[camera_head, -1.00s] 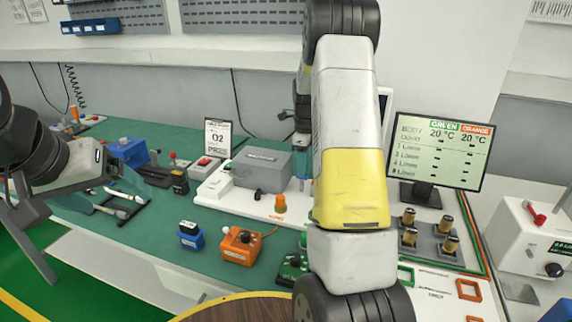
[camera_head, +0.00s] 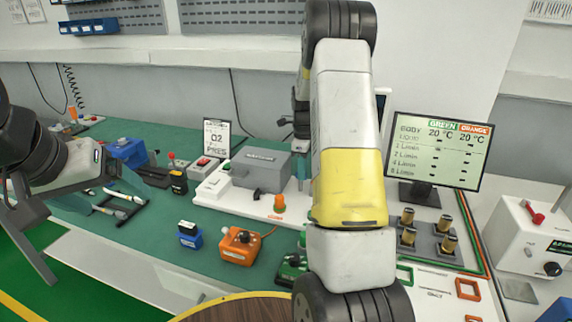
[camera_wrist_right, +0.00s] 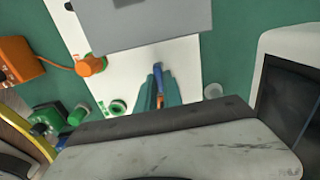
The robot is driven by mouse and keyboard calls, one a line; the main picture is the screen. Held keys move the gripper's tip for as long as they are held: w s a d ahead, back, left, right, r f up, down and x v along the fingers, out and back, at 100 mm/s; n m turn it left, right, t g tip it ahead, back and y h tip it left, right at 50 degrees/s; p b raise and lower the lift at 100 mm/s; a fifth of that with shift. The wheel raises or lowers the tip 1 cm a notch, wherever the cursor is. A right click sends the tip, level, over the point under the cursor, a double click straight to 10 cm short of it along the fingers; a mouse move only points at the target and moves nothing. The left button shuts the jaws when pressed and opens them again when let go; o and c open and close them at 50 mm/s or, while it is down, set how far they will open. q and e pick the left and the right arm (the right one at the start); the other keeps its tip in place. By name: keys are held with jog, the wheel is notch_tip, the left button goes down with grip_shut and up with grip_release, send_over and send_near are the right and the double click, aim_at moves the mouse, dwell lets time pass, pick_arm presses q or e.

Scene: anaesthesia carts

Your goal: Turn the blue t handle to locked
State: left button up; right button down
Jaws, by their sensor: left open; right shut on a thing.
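The blue T handle (camera_wrist_right: 158,70) shows in the right wrist view as a narrow blue piece over the white panel (camera_wrist_right: 185,68), just below the grey box. My right gripper (camera_wrist_right: 160,90) has its teal fingers shut on it. The fingers hide much of the handle, so I cannot read its lock position. My left gripper (camera_head: 112,200) is open at the left, over the green bench by a dark rack.
A grey box (camera_head: 262,167) stands on the white panel, with an orange knob (camera_head: 279,203) in front. An orange box (camera_head: 241,246) and a blue block (camera_head: 190,236) sit nearer. A monitor (camera_head: 438,150) and brass fittings (camera_head: 407,217) are at the right.

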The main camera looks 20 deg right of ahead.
jog(key=shift+n, duration=0.3)
jog(key=n, duration=0.3)
jog(key=shift+w+n, duration=0.15)
jog(key=shift+n, duration=0.25)
jog(key=n, duration=0.4)
jog(key=shift+w+n, duration=0.1)
jog(key=shift+n, duration=0.2)
jog(key=n, duration=0.8)
jog(key=shift+w+r+n, duration=0.1)
jog(key=shift+w+n, duration=0.05)
jog(key=shift+n, duration=0.15)
jog(key=c, duration=1.5)
grip_release()
